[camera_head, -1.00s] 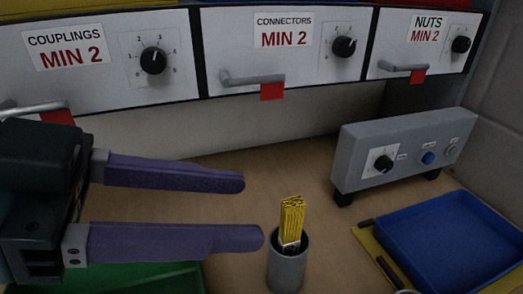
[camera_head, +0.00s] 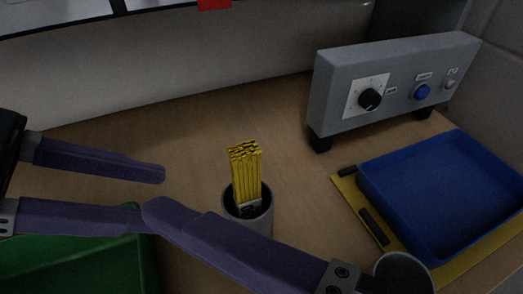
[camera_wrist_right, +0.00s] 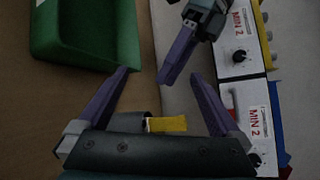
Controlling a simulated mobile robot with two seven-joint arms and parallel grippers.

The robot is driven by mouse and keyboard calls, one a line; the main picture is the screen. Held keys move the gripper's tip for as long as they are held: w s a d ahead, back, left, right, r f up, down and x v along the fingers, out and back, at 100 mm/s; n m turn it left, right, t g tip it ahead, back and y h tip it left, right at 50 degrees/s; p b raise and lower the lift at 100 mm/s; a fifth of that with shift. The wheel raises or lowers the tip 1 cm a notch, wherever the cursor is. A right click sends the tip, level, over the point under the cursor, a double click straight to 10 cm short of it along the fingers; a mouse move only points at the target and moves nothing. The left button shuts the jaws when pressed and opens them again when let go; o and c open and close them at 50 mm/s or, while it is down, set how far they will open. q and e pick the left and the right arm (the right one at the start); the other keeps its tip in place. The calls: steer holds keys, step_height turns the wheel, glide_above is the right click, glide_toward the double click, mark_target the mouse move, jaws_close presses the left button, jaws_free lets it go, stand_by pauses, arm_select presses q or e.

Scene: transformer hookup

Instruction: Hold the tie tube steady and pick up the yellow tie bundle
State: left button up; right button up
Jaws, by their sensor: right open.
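The yellow tie bundle (camera_head: 246,172) stands upright in the grey tie tube (camera_head: 250,213) on the wooden bench. My left gripper (camera_head: 150,196) is open and empty, left of the tube, its fingers pointing toward it. One purple finger of my right gripper reaches across in front of the tube from the lower right in the head view; its other finger is not in that view. In the right wrist view my right gripper (camera_wrist_right: 160,76) is open with nothing between its fingertips. The yellow bundle (camera_wrist_right: 167,124) and part of the tube show there near the gripper body, which hides the rest.
A green bin (camera_head: 80,262) is at the lower left. A grey control box (camera_head: 390,88) stands at the back right. A blue tray (camera_head: 445,195) lies on a yellow board at the right. A round grey cup (camera_head: 402,268) sits at the lower right. Bench behind the tube is clear.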

mark_target(242, 205)
steer(key=w+d+f+m+t+h, duration=0.1)
steer(key=f+m+h, duration=0.1)
steer(key=m, duration=0.4)
steer(key=w+d+f+m+t+h, duration=0.1)
steer(key=w+d+f+m+h, duration=0.1)
steer(key=m, duration=0.5)
steer(key=w+d+f+m+t+h, duration=0.1)
steer(key=f+m+t+h, duration=0.1)
steer(key=m, duration=0.5)
steer(key=shift+w+d+f+h, duration=0.15)
steer(key=shift+f+h, duration=0.25)
steer(key=shift+h, duration=0.15)
steer(key=shift+w+d+f+h, duration=0.15)
steer(key=shift+f+h, duration=0.2)
steer(key=shift+h, duration=0.2)
steer(key=shift+d+f+m, duration=0.1)
steer(key=shift+f+m, duration=0.25)
steer(key=shift+m, duration=0.05)
steer(key=shift+w+f+h, duration=0.2)
steer(key=shift+w+h, duration=0.05)
steer(key=shift+h, duration=0.05)
steer(key=x, duration=0.9)
steer(key=shift+w, duration=0.15)
steer(key=shift+c, duration=0.2)
steer(key=c, duration=1.4)
steer(key=shift+o, duration=0.2)
